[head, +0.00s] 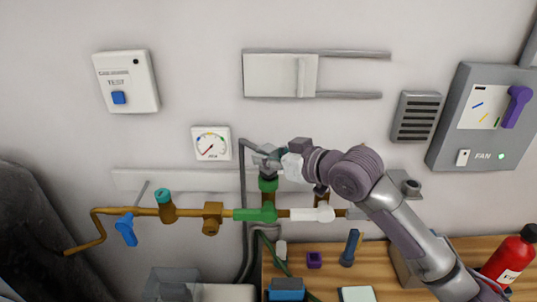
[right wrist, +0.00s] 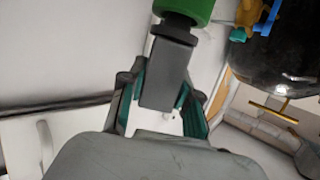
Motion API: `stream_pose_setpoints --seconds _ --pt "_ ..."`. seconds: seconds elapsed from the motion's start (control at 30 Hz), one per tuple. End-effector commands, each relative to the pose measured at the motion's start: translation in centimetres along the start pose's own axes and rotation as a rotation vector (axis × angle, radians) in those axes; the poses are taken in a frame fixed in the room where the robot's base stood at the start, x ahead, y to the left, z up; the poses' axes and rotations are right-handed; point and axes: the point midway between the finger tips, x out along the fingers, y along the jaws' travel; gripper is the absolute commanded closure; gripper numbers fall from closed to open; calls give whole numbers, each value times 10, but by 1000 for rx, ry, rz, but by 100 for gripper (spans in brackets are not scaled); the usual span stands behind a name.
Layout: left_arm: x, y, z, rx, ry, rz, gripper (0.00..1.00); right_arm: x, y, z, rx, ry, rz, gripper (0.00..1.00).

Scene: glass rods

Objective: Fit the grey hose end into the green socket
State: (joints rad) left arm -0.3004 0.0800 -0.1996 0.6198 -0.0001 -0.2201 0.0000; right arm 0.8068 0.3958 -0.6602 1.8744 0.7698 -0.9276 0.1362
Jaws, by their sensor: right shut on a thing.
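My right gripper (head: 270,160) comes in from the right above the pipe run. In the right wrist view its teal-padded fingers (right wrist: 163,90) are shut on the grey hose end (right wrist: 167,72), a square grey block. The green socket (right wrist: 186,8) is straight beyond it, with a dark ring between them. In the head view the green socket (head: 268,184) stands upright above the green valve body, just below the gripper. The hose end appears against the socket; I cannot tell how deep it sits. The grey hose (head: 243,190) hangs down left of the gripper. My left gripper is not in view.
A brass pipe (head: 110,211) with a blue-handled valve (head: 127,230) runs along the wall. A gauge (head: 211,143) is left of the hose. A wooden bench (head: 330,270) below holds small items. A red extinguisher (head: 510,258) and a fan box (head: 485,115) are at right.

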Motion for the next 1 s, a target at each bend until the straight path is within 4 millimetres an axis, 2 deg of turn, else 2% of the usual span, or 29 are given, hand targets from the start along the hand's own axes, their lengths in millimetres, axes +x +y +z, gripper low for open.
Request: stream_pose_setpoints --seconds 0.73,0.77,0.8,1.0 --pt "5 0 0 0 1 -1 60 3 0 10 -1 1 1 100" --pt "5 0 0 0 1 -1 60 3 0 10 -1 2 1 65" --pt "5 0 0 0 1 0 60 3 0 10 -1 2 1 58" --pt "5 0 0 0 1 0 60 3 0 10 -1 1 0 57"
